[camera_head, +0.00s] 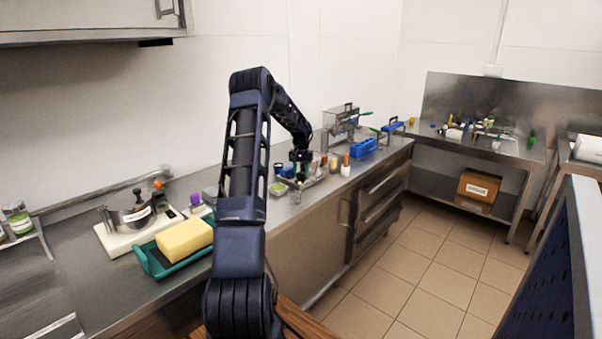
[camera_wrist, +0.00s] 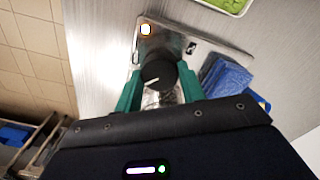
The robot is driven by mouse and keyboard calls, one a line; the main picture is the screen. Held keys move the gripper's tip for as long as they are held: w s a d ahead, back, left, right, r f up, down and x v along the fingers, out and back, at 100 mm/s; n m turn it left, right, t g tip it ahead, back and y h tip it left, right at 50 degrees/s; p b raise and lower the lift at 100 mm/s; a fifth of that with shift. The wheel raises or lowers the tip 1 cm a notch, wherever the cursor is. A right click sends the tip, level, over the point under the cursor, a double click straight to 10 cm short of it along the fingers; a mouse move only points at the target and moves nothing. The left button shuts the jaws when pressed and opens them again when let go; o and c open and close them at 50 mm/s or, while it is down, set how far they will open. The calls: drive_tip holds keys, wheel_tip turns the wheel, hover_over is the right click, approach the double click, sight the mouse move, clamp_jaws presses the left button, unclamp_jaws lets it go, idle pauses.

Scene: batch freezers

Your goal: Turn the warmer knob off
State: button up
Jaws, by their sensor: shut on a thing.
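The warmer's black round knob (camera_wrist: 157,74), with a white pointer line, sits between the green fingers of my gripper (camera_wrist: 158,92) in the wrist view. The gripper is shut on the knob from both sides. The warmer's metal top (camera_wrist: 210,53) lies beyond it, with a small glowing orange-white light (camera_wrist: 146,29) near its corner. In the head view my gripper (camera_head: 301,172) is low over the counter, and my arm and gripper hide most of the warmer and the knob.
A blue cloth (camera_wrist: 226,77) lies beside the warmer, close to the right finger. A green tray (camera_head: 277,188) and small bottles (camera_head: 346,167) stand nearby on the counter (camera_head: 80,270). A yellow block (camera_head: 185,240) lies on a teal tray at the near left. The tiled floor is open at right.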

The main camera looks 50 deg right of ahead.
sight(301, 173)
drive_tip(key=m, duration=0.4)
drive_tip(key=shift+m, duration=2.2)
drive_tip(key=o, duration=1)
drive_tip(key=shift+c, duration=0.2)
wheel_tip(301, 173, up, 11)
drive_tip(key=shift+f, duration=0.1)
